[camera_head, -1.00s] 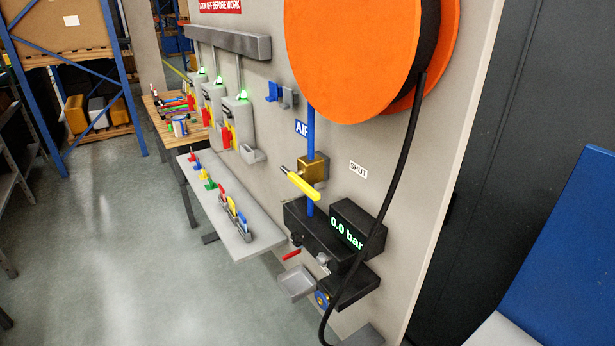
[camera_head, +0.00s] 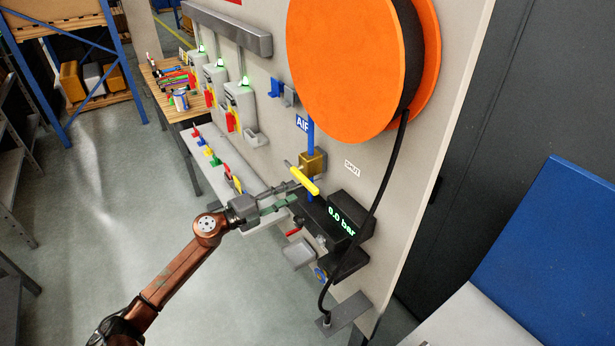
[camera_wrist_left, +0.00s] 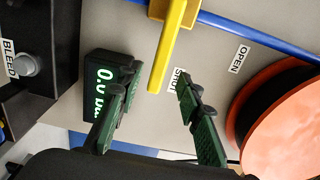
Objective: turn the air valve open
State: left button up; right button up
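The air valve has a brass body (camera_head: 314,163) on a blue pipe and a yellow lever (camera_head: 303,182) slanting down to the right. The lever also shows in the left wrist view (camera_wrist_left: 172,48). My left gripper (camera_head: 294,192) is at the lever; its fingers are spread, one on each side of the lever's end in the wrist view. Whether they touch it I cannot tell. The SHUT label (camera_head: 352,168) is right of the valve; an OPEN label (camera_wrist_left: 239,59) shows in the wrist view. The display (camera_head: 341,217) reads 0.0 bar. My right gripper is out of view.
A large orange hose reel (camera_head: 345,65) hangs above the valve, and its black hose (camera_head: 381,195) runs down past the display. A grey shelf with coloured tags (camera_head: 205,165) is left of the valve. Small trays (camera_head: 298,253) are below.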

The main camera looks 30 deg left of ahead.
aim_at(305, 185)
pick_arm(q)
jog(key=p+x, duration=0.2)
jog(key=x, duration=0.5)
jog(key=shift+r, duration=0.1)
jog(key=shift+w+d, duration=0.2)
jog(key=shift+w, duration=0.05)
jog(key=shift+c, duration=0.2)
grip_shut()
